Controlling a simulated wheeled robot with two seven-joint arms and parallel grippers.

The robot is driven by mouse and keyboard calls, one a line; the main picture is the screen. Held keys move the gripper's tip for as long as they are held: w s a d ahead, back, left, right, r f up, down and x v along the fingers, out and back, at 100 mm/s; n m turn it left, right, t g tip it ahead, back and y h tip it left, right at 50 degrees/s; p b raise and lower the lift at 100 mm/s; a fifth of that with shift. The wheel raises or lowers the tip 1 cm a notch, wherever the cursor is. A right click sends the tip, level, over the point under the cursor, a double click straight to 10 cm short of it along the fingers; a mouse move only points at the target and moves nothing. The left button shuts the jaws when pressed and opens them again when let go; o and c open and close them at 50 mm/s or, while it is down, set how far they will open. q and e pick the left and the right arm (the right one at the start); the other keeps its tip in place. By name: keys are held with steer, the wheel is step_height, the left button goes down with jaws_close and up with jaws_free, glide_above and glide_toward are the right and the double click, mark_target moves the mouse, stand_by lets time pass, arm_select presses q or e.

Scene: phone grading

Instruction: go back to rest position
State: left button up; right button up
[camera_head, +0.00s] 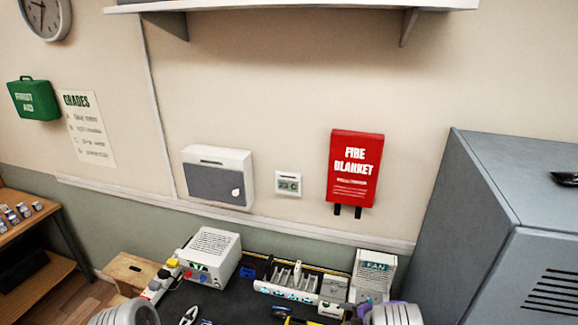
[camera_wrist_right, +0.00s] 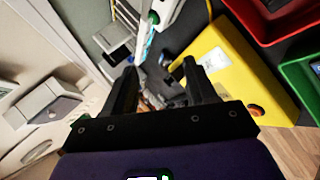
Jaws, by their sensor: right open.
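My right gripper (camera_wrist_right: 160,67) shows in the right wrist view with its two black fingers spread apart. Nothing is held between them. In the head view only a grey, rounded part of my right arm, with some purple, shows at the bottom edge. A similar grey part of my left arm shows at the bottom left. I cannot see the left gripper's fingers.
The dark workbench (camera_head: 225,300) carries a white power unit (camera_head: 209,254), a rack (camera_head: 290,278) and a fan box (camera_head: 374,272). A grey cabinet (camera_head: 470,220) stands at right. The wrist view shows a yellow case (camera_wrist_right: 236,75), a red bin (camera_wrist_right: 262,28) and a green bin (camera_wrist_right: 298,75).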

steer(key=s+a+f+m+h, duration=0.1)
steer(key=s+f+m, duration=0.1)
steer(key=s+m, duration=0.3)
steer(key=s+a+f+m+g+h, duration=0.1)
steer(key=s+f+m, duration=0.1)
steer(key=s+m, duration=0.4)
steer(key=s+a+f+m+h, duration=0.1)
steer(key=s+f+m, duration=0.1)
steer(key=s+m, duration=0.3)
steer(key=shift+s+f+m+g, duration=0.15)
steer(key=shift+s+m+g, duration=0.25)
steer(key=shift+m, duration=0.2)
steer(key=s+a+r+m+g, duration=0.1)
steer(key=s+a+m+g, duration=0.25)
steer(key=s, duration=0.55)
steer(key=s+a+r+m+g, duration=0.2)
steer(key=s+a+m, duration=0.25)
steer(key=s, duration=0.45)
step_height(320, 180, down, 16)
steer(key=b, duration=1.6)
steer(key=shift+s+d+f+y, duration=0.15)
steer(key=shift+f+y, duration=0.1)
steer(key=shift+y, duration=0.05)
